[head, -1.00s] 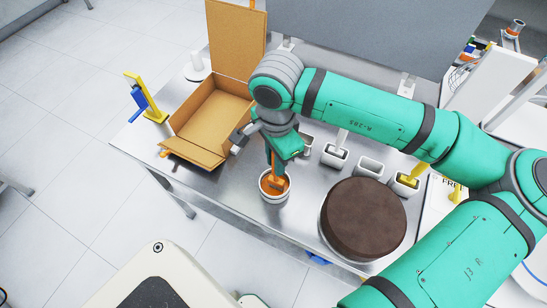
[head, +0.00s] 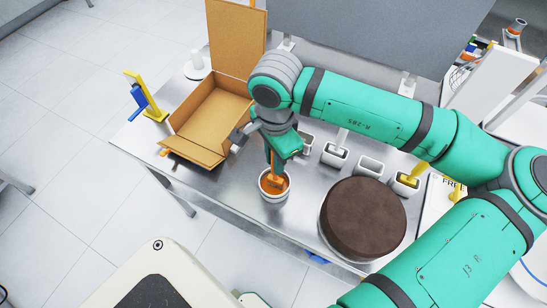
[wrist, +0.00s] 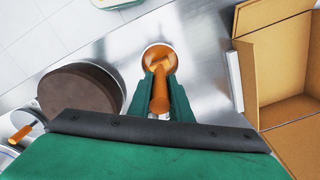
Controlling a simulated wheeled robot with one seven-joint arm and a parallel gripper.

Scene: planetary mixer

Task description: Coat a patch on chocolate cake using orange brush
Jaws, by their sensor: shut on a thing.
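The chocolate cake (head: 365,217) is a dark brown round on a thin round base near the table's front right; it also shows at the left in the wrist view (wrist: 80,92). My gripper (head: 275,165) is shut on the orange brush (head: 274,182) and points down over a white cup (head: 266,195) holding orange coating. In the wrist view the orange brush handle (wrist: 160,93) stands between my two green fingers, with its lower end inside the cup (wrist: 146,50). The bristles are hidden. The cup stands left of the cake, apart from it.
An open cardboard box (head: 212,118) stands behind and left of the cup. Several small white holders, one with a white-handled tool (head: 340,140) and one with a yellow tool (head: 410,180), line the table behind the cake. A yellow and blue stand (head: 145,100) is at the left edge.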

